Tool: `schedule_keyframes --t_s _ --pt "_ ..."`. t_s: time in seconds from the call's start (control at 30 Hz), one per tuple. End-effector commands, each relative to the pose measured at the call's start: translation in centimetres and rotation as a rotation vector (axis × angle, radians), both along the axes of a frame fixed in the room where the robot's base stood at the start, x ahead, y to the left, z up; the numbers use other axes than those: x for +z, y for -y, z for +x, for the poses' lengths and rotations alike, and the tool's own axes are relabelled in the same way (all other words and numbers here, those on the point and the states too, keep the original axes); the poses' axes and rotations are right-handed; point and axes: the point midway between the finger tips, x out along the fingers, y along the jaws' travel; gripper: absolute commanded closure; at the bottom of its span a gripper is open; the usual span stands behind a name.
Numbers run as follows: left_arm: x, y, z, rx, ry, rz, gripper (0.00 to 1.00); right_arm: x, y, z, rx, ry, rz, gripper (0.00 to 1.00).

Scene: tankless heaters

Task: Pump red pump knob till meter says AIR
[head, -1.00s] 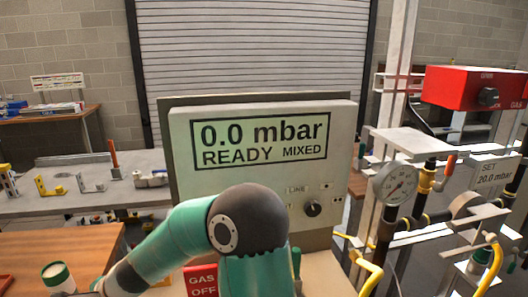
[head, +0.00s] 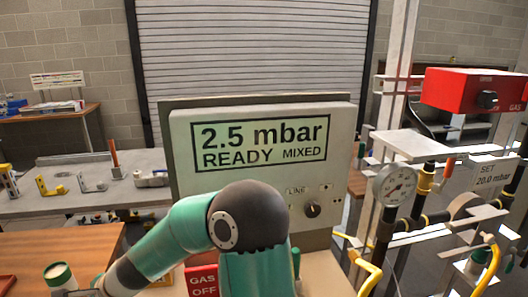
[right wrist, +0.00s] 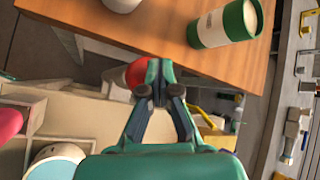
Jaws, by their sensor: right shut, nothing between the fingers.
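The meter (head: 262,141) on the panel reads 2.5 mbar, READY, MIXED in the head view. It does not read AIR. In the right wrist view, a red rounded knob (right wrist: 133,72) lies just beyond my right gripper (right wrist: 157,88), partly hidden behind its fingertips. The right gripper is shut with nothing held. The fingertips are at or very near the knob; I cannot tell whether they touch. My left gripper is not in view.
A green and white cup (right wrist: 222,25) stands on the wooden table (right wrist: 180,55), also seen in the head view (head: 60,277). A red GAS OFF sign (head: 202,281) is below the panel. A dial gauge (head: 396,184), pipes and a red box (head: 470,89) are at right.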

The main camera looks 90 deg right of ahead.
Motion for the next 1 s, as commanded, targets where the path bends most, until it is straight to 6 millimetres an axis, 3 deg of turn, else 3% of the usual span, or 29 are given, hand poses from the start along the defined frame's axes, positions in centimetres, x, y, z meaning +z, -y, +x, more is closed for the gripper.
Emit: schedule_keyframes --t_s 0.53,1.0 --pt "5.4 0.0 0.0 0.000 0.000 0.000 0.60 5.5 0.0 0.0 -0.001 0.000 0.001 1.00" --pt "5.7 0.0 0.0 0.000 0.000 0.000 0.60 5.8 0.0 0.0 0.000 0.000 0.000 1.00"
